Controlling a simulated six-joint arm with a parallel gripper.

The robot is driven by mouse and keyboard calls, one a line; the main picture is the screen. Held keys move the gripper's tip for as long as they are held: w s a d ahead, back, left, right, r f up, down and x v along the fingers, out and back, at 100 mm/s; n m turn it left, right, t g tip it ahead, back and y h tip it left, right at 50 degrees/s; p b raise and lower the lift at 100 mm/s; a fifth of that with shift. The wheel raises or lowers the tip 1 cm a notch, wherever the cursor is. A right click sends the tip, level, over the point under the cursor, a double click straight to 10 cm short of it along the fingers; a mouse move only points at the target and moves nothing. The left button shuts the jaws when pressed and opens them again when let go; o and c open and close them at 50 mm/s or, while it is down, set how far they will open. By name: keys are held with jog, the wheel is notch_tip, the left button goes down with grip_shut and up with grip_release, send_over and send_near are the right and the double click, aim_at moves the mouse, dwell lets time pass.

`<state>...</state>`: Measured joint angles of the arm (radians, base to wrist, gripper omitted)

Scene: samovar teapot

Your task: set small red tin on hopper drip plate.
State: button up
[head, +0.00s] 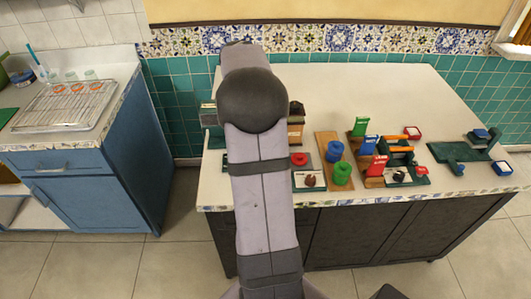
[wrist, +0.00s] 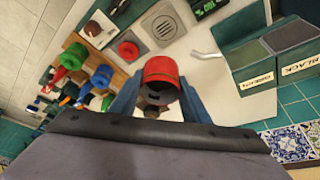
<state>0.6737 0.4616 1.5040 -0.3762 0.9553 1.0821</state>
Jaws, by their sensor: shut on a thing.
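The small red tin (wrist: 162,70) is between the two blue fingers of my gripper (wrist: 160,88) in the wrist view, which is shut on it. The tin's red side faces the camera, and a dark round end shows below it. Beyond the tin, at the top, is a pale square plate with a round grey grate (wrist: 163,28), which looks like the drip plate. The tin appears just below this plate in the picture; its height above the counter is hard to tell. In the head view my arm hides the gripper and tin.
Bins labelled GREEN (wrist: 258,72) and BLACK (wrist: 292,50) stand at right in the wrist view. A red round piece (wrist: 128,49) is left of the grate. Blue (head: 335,151) and green (head: 342,174) spools crowd the counter; its back right is clear.

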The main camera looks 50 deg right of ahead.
notch_tip(320, 180, down, 15)
jog(key=p, duration=0.2)
jog(key=shift+r+p, duration=0.1)
jog(key=shift+p, duration=0.2)
jog(key=shift+f, duration=0.2)
jog(key=shift+f+b, duration=0.25)
jog(key=shift+b, duration=0.05)
jog(key=o, duration=0.8)
jog(key=shift+r, duration=0.1)
jog(key=shift+r, duration=0.1)
jog(key=shift+r+p, duration=0.1)
jog(key=shift+p, duration=0.25)
jog(key=b+v, duration=0.2)
jog(key=v, duration=1)
